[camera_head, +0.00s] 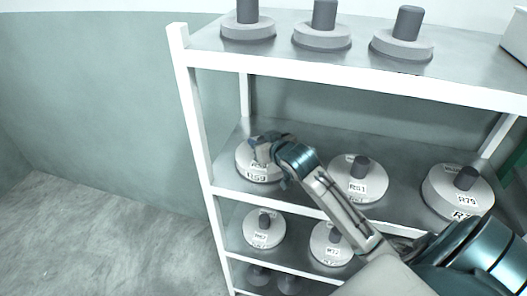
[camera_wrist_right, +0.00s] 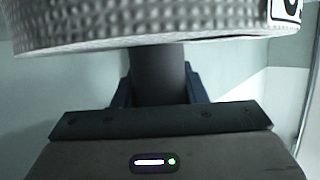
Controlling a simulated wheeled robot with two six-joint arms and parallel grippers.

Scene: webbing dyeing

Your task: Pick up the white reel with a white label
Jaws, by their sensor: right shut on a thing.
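The white reel with a white label (camera_head: 259,172) sits at the left end of the middle shelf, its label partly readable as R59. My right gripper (camera_head: 267,147) is over it and shut on the dark post at its top. The right wrist view shows the dark post (camera_wrist_right: 158,78) between my fingers, with the reel's textured pale side (camera_wrist_right: 140,28) across the top of the picture and a corner of a label at the upper right. I cannot tell whether the reel touches the shelf. My left gripper is not in view.
Other labelled reels stand on the same shelf, R61 (camera_head: 356,183) and R79 (camera_head: 457,194). Grey reels (camera_head: 322,36) stand on the top shelf above. More reels (camera_head: 264,229) are on the shelf below. A white shelf post (camera_head: 192,110) is close on the left.

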